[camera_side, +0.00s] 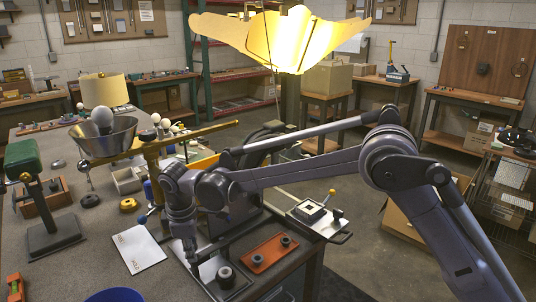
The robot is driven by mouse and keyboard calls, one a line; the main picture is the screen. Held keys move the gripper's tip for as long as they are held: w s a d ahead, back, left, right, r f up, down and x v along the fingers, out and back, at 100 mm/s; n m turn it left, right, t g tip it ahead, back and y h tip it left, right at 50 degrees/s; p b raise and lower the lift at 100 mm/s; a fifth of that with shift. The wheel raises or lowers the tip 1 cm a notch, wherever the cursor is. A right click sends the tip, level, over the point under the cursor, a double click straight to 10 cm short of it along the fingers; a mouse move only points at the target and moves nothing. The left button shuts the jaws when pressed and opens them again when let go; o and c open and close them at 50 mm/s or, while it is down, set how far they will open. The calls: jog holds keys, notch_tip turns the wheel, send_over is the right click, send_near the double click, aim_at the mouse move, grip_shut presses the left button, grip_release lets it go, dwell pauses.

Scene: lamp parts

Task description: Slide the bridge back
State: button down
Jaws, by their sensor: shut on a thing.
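A long brass bar (203,133), which looks like the bridge, runs level over the left workbench on a brass post (156,190). A metal bowl-shaped reflector with a pale bulb (103,118) stands under or beside its left end; I cannot tell if they touch. My gripper (191,265) points down in front of the post, low at the left edge of a dark tray (238,291). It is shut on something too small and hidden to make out. My wrist hides part of the area right of the post.
A dark round part (225,276) stands on the dark tray, beside an orange tray (269,252) with small dark parts. A glowing yellow shade (285,38) hangs above.

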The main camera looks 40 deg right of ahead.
jog(key=shift+w, duration=1)
jog(key=c, duration=1.1)
grip_release()
jog(key=shift+c, duration=0.2)
notch_tip(320, 180, up, 12)
jog(key=s+a, duration=0.1)
jog(key=s, duration=0.1)
jog(key=shift+a, duration=0.15)
jog(key=shift+f, duration=0.1)
